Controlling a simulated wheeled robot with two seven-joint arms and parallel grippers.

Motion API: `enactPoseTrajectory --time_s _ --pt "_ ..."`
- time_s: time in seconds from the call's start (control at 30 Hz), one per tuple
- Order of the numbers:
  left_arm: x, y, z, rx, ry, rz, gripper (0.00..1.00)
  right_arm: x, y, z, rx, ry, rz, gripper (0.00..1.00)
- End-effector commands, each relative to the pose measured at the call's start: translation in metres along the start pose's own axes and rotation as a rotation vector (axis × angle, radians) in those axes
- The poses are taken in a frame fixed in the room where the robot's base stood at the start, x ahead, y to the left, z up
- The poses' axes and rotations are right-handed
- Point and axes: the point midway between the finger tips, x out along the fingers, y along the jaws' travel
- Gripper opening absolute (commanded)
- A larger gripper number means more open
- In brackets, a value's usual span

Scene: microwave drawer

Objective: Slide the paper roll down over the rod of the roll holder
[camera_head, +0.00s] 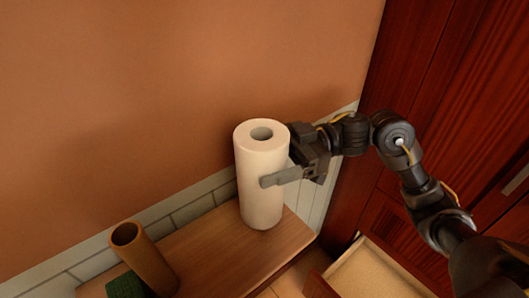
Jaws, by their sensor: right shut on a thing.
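The white paper roll (259,192) stands upright, or nearly so, over the wooden counter near the wall. Its round top opening faces up and looks grey inside. The roll's lower end appears at the counter top. My left gripper is not in view.
A brown open cylinder (146,258) stands tilted in view at the lower left, beside a dark green object (125,286). Bare wooden counter (222,252) lies between it and the roll. An open drawer (375,272) and dark red cabinets (440,95) are at the right.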

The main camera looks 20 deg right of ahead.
Motion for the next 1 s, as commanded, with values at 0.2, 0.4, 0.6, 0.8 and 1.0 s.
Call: enactPoseTrajectory --time_s 0.2,0.4,0.6,0.8,1.0 --pt "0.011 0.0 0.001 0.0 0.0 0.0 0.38 0.0 0.0 0.019 0.001 0.0 0.0 0.41" --pt "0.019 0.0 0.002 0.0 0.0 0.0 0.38 0.0 0.0 0.034 0.001 0.001 0.0 0.41" --pt "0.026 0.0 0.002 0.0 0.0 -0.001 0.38 0.0 0.0 0.046 0.0 0.001 0.001 0.41" --pt "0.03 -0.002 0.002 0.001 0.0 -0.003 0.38 0.0 0.0 0.054 -0.001 0.001 0.0 0.41" --pt "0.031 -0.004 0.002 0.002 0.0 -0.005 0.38 0.0 0.0 0.057 -0.001 0.001 0.0 0.41"
